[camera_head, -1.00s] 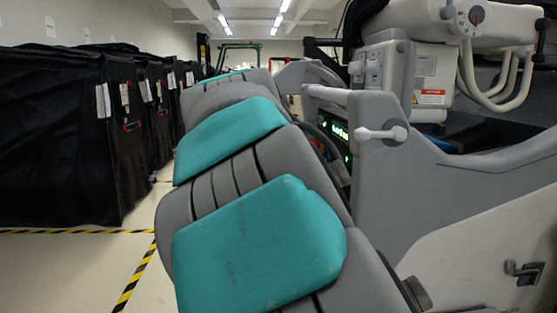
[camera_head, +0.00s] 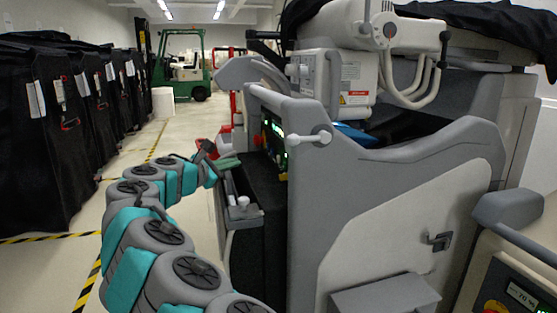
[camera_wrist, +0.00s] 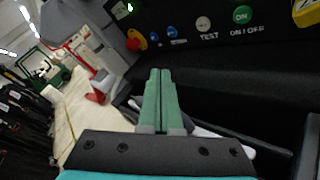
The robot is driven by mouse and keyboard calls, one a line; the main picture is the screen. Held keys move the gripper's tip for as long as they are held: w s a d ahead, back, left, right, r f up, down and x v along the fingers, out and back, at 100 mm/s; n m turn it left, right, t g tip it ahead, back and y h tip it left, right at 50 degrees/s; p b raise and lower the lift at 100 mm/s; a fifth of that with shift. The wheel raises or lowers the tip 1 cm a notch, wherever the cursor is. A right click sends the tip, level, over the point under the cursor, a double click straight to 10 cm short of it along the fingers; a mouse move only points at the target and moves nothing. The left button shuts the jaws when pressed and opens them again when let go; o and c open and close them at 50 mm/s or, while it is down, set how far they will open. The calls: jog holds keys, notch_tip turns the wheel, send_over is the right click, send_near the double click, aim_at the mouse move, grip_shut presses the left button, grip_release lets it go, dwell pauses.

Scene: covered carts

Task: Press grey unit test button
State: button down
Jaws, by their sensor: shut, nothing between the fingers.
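The grey test button (camera_wrist: 203,23) is a round button above the word TEST on a dark control panel, in the upper part of the wrist view. A green ON/OFF button (camera_wrist: 242,14) sits to its right. My gripper (camera_wrist: 163,72) has two green fingers lying together, empty, pointing up the picture toward the panel, below and left of the test button. A gap shows between fingertips and button. In the head view my gripper (camera_head: 229,162) is beside the grey machine's (camera_head: 350,170) left end; the button cannot be made out there.
A red knob on yellow (camera_wrist: 136,40) and small blue buttons (camera_wrist: 171,32) lie left of the test button. A yellow part (camera_wrist: 307,12) is at right. Black covered carts (camera_head: 35,140) line the left wall. A green forklift (camera_head: 183,65) stands behind; the aisle floor is clear.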

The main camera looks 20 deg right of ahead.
aim_at(278, 159)
jog(key=d+b, duration=0.2)
jog(key=d, duration=0.6)
jog(key=shift+r, duration=0.1)
jog(key=shift+d, duration=0.4)
jog(key=shift+d, duration=0.15)
dwell(1.7)
jog(key=shift+d, duration=0.25)
jog(key=shift+d+p, duration=0.45)
dwell(0.7)
dwell(0.4)
jog(key=shift+a+p, duration=0.35)
jog(key=shift+a, duration=0.5)
